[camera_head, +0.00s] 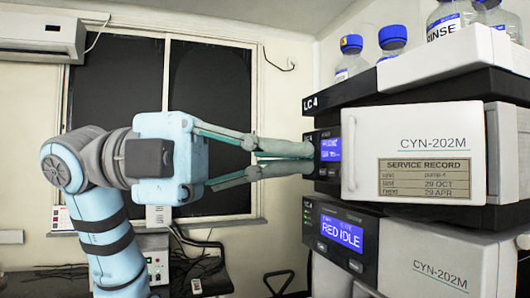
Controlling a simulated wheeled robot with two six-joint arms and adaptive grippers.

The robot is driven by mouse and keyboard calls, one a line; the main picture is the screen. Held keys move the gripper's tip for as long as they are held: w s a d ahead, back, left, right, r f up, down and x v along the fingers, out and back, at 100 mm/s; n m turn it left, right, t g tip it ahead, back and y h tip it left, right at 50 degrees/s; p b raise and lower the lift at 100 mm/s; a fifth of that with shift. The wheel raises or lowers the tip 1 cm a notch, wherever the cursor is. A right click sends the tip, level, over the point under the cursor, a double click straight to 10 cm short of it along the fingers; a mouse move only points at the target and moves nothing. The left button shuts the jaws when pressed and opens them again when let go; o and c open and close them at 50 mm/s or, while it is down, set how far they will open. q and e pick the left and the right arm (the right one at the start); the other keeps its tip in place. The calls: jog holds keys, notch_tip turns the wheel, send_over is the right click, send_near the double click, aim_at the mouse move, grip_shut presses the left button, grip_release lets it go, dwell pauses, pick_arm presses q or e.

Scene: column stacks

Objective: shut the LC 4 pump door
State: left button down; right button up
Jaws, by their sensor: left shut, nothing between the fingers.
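The LC 4 stack stands on the right in the head view. The pump door (430,135) is the white panel marked CYN-202M, with a service record label on it. Its left edge carries a slim handle (351,154) beside a small blue display. The door's face is turned differently from the lower unit's front, so it looks swung out somewhat; the exact angle is unclear. My left gripper (311,151) is shut and empty. Its fingertips are just left of the blue display, short of the door's handle edge; I cannot tell whether they touch the unit. My right gripper is out of view.
Blue-capped bottles (392,40) stand on top of the stack. A bench with a small device (158,266) and cables is behind my left arm.

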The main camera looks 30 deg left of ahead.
pick_arm(q)
jog(key=w+d+p, duration=0.2)
jog(key=w+d, duration=0.1)
jog(key=w, duration=0.2)
jog(key=shift+d, duration=0.3)
